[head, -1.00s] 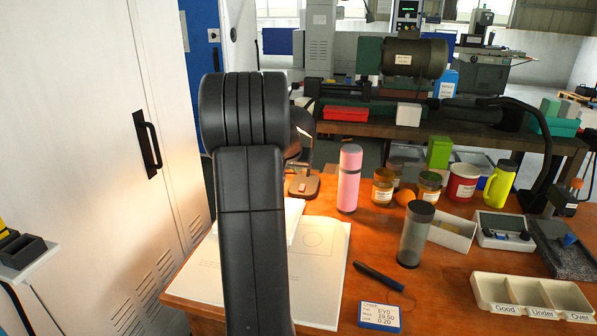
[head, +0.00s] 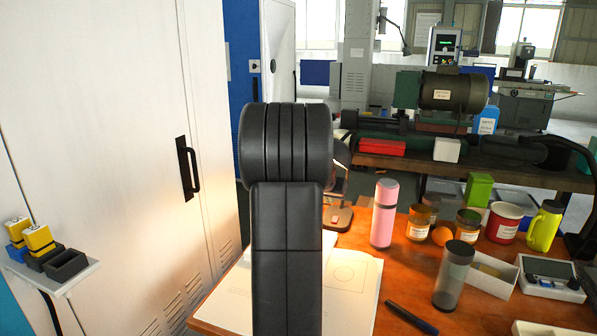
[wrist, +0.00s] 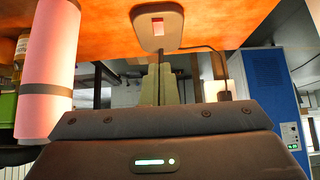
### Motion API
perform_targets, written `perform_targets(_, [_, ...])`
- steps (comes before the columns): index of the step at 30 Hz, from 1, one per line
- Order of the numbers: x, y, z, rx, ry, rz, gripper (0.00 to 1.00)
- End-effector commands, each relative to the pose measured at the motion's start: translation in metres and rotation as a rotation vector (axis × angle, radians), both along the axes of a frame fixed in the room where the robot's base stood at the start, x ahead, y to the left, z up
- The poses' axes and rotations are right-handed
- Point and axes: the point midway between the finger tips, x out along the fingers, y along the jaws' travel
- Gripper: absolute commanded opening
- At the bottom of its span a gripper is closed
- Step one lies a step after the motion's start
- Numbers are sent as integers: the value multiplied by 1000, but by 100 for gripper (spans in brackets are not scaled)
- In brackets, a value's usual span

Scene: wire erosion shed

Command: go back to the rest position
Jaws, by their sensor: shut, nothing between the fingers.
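My arm (head: 287,225) stands folded in front of the orange-brown workbench (head: 402,284) in the head view, with its black links towards me. My gripper is hidden behind it there. In the wrist view my gripper (wrist: 160,72) shows as two grey-green fingers together, shut with nothing between them. Beyond the fingertips is a rounded lamp base (wrist: 158,28) on the bench top, which also shows in the head view (head: 338,218). A pink flask (wrist: 46,78) is at the left of the wrist view, apart from the fingers; it stands upright on the bench (head: 384,213).
A white cabinet (head: 120,130) fills the left. A small shelf (head: 62,277) with yellow-topped items juts out at lower left. Jars, a dark cylinder (head: 453,276), a yellow bottle (head: 543,226) and a pen (head: 411,318) occupy the bench's right. Papers (head: 350,290) lie beside my arm.

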Motion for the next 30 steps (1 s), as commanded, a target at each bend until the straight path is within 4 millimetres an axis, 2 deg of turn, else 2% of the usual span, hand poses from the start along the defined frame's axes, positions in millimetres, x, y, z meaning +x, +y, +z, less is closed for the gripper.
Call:
perform_targets(15, [62, -27, -52, 0, 1, -1, 0])
perform_targets(17, [67, -27, -48, 6, 16, -1, 0])
perform_targets(22, [79, -26, -54, 26, 62, -2, 0])
perform_targets(30, [60, -19, -32, 25, 59, -1, 0])
